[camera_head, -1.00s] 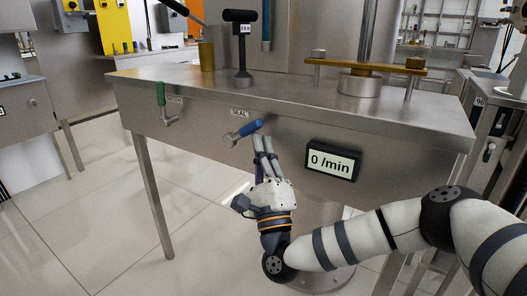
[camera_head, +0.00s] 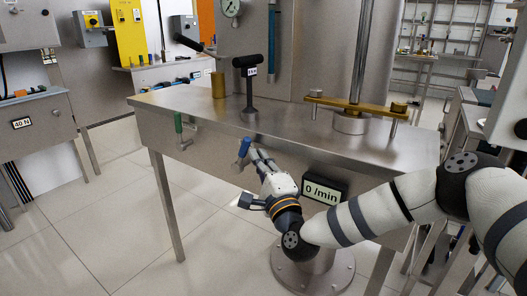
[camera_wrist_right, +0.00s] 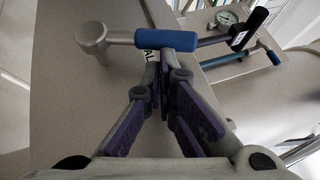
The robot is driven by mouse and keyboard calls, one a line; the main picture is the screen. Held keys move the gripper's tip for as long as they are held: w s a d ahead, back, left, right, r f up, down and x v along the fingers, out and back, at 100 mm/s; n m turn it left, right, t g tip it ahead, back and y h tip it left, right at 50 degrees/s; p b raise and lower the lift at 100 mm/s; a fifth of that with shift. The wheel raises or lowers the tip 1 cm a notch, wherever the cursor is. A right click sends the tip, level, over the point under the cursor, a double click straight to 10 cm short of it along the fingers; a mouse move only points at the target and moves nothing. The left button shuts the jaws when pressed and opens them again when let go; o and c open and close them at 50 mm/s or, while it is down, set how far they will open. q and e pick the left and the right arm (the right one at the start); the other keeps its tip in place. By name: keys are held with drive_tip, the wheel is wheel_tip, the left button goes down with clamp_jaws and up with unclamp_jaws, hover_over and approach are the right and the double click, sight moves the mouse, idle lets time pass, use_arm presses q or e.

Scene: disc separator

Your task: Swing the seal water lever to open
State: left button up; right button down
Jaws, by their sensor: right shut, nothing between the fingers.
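The seal water lever (camera_head: 244,148) has a blue handle and a metal pivot on the front panel of the steel bench. Its handle points steeply up in the head view. In the right wrist view the blue handle (camera_wrist_right: 165,39) lies across, just beyond the fingertips, with part of the label showing below it. My right gripper (camera_head: 257,156) is shut and empty, its fingertips close at the right side of the handle. I cannot tell whether they touch it. The display (camera_head: 324,190) reads 0 /min. My left gripper is not in view.
A black T-shaped handle (camera_head: 249,85) and a brass cylinder (camera_head: 218,86) stand on the bench top (camera_head: 290,130). Open floor lies in front of the bench on the left.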

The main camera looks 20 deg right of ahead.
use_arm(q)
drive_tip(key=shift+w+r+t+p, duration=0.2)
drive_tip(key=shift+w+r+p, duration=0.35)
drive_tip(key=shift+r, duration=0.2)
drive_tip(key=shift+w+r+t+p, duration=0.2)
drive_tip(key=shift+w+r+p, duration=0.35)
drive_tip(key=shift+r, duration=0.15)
use_arm(e)
drive_tip(key=shift+w+a+r+n+g, duration=0.1)
drive_tip(key=shift+r+n+g, duration=0.05)
drive_tip(key=shift+n+g, duration=0.35)
drive_tip(key=shift+w+a+r+n+g, duration=0.15)
drive_tip(key=shift+n+g, duration=0.15)
drive_tip(key=shift+g, duration=0.3)
